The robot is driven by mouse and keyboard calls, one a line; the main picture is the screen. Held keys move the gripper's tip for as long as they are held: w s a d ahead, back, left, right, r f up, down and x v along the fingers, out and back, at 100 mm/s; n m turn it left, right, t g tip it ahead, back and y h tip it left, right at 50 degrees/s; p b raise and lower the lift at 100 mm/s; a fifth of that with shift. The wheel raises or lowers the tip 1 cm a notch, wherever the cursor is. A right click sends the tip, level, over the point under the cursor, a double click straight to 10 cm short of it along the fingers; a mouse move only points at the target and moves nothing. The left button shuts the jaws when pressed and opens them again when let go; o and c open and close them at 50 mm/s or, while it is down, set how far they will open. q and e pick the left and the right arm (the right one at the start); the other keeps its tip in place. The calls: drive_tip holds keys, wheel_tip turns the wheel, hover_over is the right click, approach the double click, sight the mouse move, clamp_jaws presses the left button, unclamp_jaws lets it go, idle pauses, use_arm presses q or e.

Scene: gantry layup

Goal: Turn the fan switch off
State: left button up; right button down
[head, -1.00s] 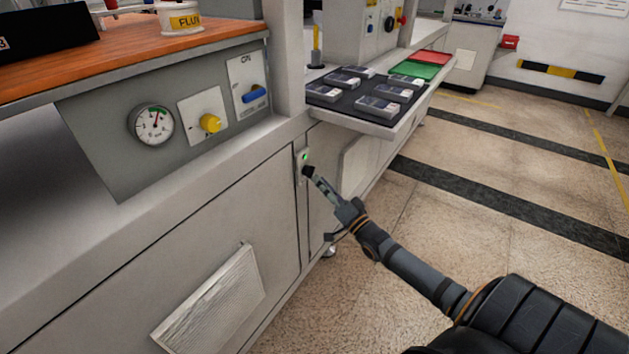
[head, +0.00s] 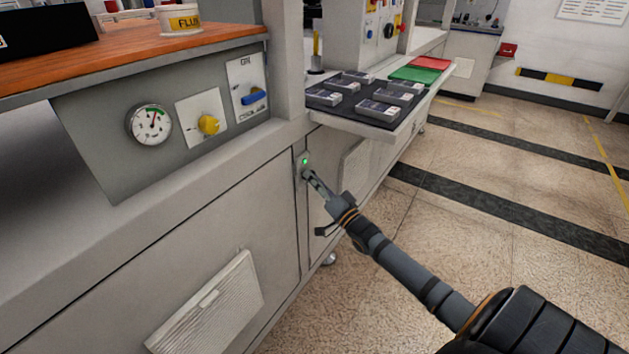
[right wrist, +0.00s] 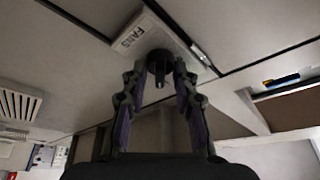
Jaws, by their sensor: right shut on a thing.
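The fan switch plate (head: 305,161) is on the cabinet front below the tray shelf, with a lit green lamp near its top. In the right wrist view the plate carries a "FANS" label (right wrist: 130,33) and a black knob (right wrist: 159,58). My right gripper (head: 311,177) is at the plate in the head view. In the wrist view its fingertips (right wrist: 160,72) are on either side of the knob, shut on it. The fingers hide part of the knob, and its exact angle is hard to read. My left gripper is not in view.
A tray shelf (head: 398,133) juts out above my right gripper. A control panel with a gauge (head: 149,124), a yellow knob (head: 208,124) and a blue-handled switch (head: 253,97) is at upper left. A white louvred vent (head: 210,305) is below. The floor at right is clear.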

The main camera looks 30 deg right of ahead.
use_arm(q)
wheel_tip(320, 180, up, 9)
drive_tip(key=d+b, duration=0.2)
drive_tip(key=b, duration=0.2)
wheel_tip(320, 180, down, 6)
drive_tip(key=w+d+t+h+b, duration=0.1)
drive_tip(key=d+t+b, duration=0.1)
drive_tip(key=b, duration=0.3)
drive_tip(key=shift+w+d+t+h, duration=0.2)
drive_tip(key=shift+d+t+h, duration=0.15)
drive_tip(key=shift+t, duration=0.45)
use_arm(e)
drive_tip(key=shift+w+d+f+n+g+y, duration=0.1)
drive_tip(key=shift+n+g+y, duration=0.65)
drive_tip(key=shift+n+y, duration=2.3)
drive_tip(key=shift+s+d+r+n+g+y, duration=0.1)
drive_tip(key=shift+n+g+y, duration=0.65)
drive_tip(key=shift+n, duration=4.6)
drive_tip(key=shift+w+d+f+n+g+y, duration=0.1)
drive_tip(key=shift+n+g+y, duration=1.2)
drive_tip(key=shift+n, duration=2.9)
drive_tip(key=shift+t+y, duration=0.4)
drive_tip(key=shift+t, duration=0.1)
drive_tip(key=c, duration=1.4)
unclamp_jaws()
drive_tip(key=v, duration=0.7)
drive_tip(key=shift+d, duration=0.15)
